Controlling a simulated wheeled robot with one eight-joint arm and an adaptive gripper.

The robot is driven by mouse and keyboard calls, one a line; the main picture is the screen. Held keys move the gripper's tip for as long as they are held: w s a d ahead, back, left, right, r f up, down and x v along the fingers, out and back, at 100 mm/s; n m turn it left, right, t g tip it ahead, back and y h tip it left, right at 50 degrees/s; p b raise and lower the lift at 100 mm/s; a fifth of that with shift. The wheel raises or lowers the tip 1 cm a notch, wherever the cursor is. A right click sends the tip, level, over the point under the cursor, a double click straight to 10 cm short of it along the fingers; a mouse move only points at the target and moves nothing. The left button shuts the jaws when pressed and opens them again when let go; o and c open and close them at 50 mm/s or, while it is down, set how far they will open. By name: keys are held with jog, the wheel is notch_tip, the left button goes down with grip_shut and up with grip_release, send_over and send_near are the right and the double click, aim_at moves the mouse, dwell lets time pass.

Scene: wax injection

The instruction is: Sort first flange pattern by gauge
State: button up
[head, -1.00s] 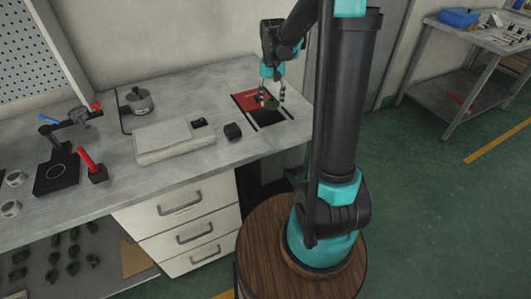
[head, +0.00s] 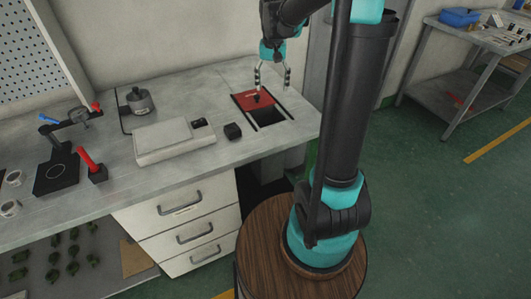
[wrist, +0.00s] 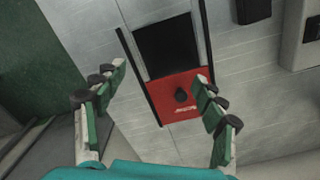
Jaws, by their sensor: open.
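My gripper (head: 272,90) is open and empty above the red sliding lid (head: 241,100) in the bench top. In the wrist view my gripper (wrist: 160,85) has its two green-padded fingers wide apart, with the lid (wrist: 160,100) beyond them. The lid has a black knob (wrist: 181,95) and lies between two dark rails, beside a dark opening (wrist: 167,50). The opening also shows in the head view (head: 268,118); its inside is too dark to read. Several green patterns (head: 73,252) lie on the lower shelf. A dial gauge stand (head: 57,172) is at the bench's left.
A pale flat scale (head: 175,140), a small black block (head: 232,131), a metal pot (head: 138,100) and a red-handled tool (head: 90,165) stand on the bench. Drawers (head: 180,208) below are shut.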

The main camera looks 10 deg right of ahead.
notch_tip(320, 180, up, 6)
jog(key=shift+f, duration=0.1)
jog(key=shift+s+f, duration=0.1)
dwell(0.4)
jog(key=s+d+f+n+t, duration=0.1)
jog(key=s+d+f+t, duration=0.1)
jog(key=s+f, duration=0.6)
jog(key=s+d+f+n+t, duration=0.1)
jog(key=s+d+f+t, duration=0.1)
jog(key=s+f, duration=0.7)
jog(key=s, duration=0.4)
jog(key=shift+s, duration=0.4)
